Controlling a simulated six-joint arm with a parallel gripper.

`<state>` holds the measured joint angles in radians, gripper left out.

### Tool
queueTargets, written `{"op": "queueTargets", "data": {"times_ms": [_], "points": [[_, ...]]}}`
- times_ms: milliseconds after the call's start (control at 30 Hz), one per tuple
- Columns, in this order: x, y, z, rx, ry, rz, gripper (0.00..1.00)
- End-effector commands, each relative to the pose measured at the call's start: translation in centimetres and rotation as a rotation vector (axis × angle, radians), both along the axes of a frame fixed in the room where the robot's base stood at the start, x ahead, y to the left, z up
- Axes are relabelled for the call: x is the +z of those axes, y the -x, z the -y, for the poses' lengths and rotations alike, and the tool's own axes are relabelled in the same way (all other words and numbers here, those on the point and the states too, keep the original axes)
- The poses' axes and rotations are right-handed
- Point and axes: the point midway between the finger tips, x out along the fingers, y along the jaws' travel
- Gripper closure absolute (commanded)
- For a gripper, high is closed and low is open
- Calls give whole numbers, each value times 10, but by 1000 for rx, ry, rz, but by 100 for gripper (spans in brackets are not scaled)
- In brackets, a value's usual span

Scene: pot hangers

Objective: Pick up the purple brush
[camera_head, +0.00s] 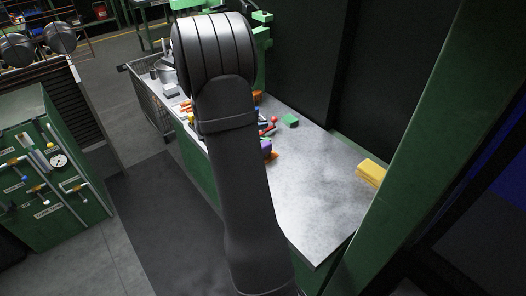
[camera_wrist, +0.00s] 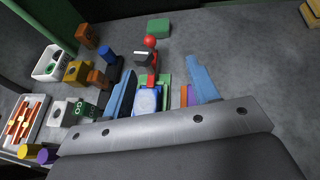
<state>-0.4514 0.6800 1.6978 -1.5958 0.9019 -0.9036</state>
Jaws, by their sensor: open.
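A small purple piece (camera_wrist: 191,94), with an orange part beside it, shows between the blue fingers of my gripper (camera_wrist: 161,66) in the wrist view, close to the right finger. It is mostly hidden below by the gripper body, and I cannot tell for sure that it is the brush. My gripper is open. A purple piece (camera_head: 266,145) also shows in the camera_head view, just right of my arm on the grey worktop. My arm hides the gripper there. A purple cylinder (camera_wrist: 47,155) lies at the lower left of the wrist view.
Also between the fingers are a pale blue piece (camera_wrist: 147,101) and green parts. A red ball-topped piece (camera_wrist: 150,42) and a green block (camera_wrist: 159,27) stand beyond. Orange, blue and black pieces and white trays (camera_wrist: 53,63) crowd the left. The worktop at right (camera_wrist: 250,60) is mostly clear.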

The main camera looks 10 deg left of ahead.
Motion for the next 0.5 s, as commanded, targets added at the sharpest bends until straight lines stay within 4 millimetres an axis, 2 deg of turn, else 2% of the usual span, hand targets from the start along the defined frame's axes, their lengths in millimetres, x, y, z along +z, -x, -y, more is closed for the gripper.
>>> {"op": "queueTargets", "data": {"times_ms": [100, 233, 367, 500], "points": [[12, 5, 22, -115, -34, -76, 45], [20, 14, 37, -213, -94, -192, 45], [27, 25, 42, -273, -186, -316, 45], [37, 35, 36, -288, -311, -448, 45]]}}
